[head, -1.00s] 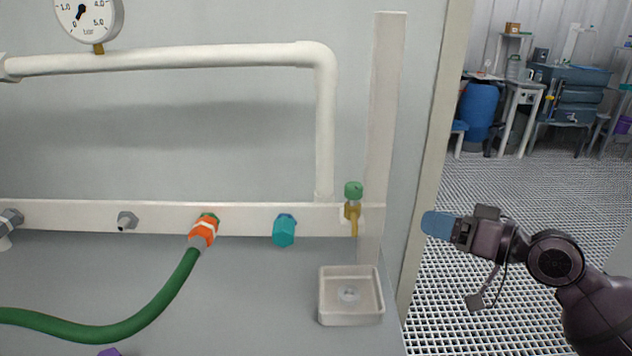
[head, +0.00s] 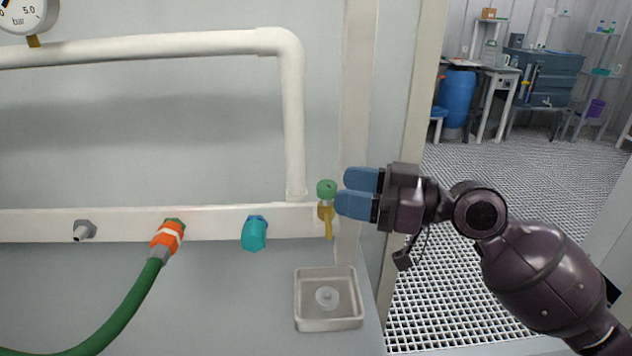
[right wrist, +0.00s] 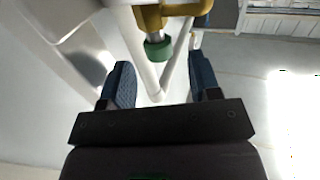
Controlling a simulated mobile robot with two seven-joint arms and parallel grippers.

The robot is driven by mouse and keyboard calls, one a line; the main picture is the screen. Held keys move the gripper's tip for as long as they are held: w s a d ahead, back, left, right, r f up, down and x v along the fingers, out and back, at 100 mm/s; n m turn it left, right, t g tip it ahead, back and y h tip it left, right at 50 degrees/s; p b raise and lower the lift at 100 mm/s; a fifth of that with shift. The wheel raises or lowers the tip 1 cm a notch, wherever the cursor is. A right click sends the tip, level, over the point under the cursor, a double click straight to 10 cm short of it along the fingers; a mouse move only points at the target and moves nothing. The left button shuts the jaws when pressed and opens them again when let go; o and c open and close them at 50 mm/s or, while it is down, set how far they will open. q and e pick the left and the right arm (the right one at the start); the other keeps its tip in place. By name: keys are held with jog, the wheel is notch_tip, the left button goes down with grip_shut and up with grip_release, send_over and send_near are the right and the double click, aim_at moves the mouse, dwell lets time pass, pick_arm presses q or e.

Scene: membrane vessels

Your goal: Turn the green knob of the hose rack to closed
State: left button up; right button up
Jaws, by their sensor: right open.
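The green knob (head: 326,187) sits on top of a small brass tap (head: 326,211) at the right end of the white rack rail (head: 110,224). The tap's spout points down. My right gripper (head: 342,191) is open, with its two blue fingers just right of the knob, pointing left at it. In the right wrist view the green knob (right wrist: 158,50) shows between the lines of the open fingers, near the fingertips. I cannot tell whether anything touches. Nothing is held. My left gripper is not in view.
A small square drain basin (head: 312,324) is below the tap. A teal cap (head: 254,233) and an orange hose coupling (head: 167,237) with a green hose (head: 128,314) are left along the rail. A white pipe (head: 291,120) rises above. Open grating floor lies right.

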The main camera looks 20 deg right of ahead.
aim_at(318, 183)
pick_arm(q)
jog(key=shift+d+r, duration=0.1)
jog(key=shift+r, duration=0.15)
pick_arm(e)
jog(key=shift+x, duration=2.9)
jog(key=c, duration=0.9)
jog(key=r+m+t+h+p, duration=0.1)
jog(key=p, duration=0.2)
jog(key=shift+d+t, duration=0.1)
jog(key=shift+t, duration=0.2)
jog(key=m+t+h+p, duration=0.1)
jog(key=p, duration=0.1)
jog(key=shift+w+p, duration=0.15)
jog(key=shift+p, duration=0.2)
jog(key=shift+d+f+m+t+h+p, duration=0.1)
jog(key=shift+f+m+t+h+p, duration=0.05)
jog(key=shift+m+t+h+p, duration=0.35)
jog(key=shift+w+f, duration=0.1)
jog(key=shift+f, duration=0.15)
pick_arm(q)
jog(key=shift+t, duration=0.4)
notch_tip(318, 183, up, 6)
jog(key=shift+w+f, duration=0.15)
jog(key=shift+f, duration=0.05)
pick_arm(e)
jog(key=o, duration=0.9)
jog(key=shift+f, duration=0.1)
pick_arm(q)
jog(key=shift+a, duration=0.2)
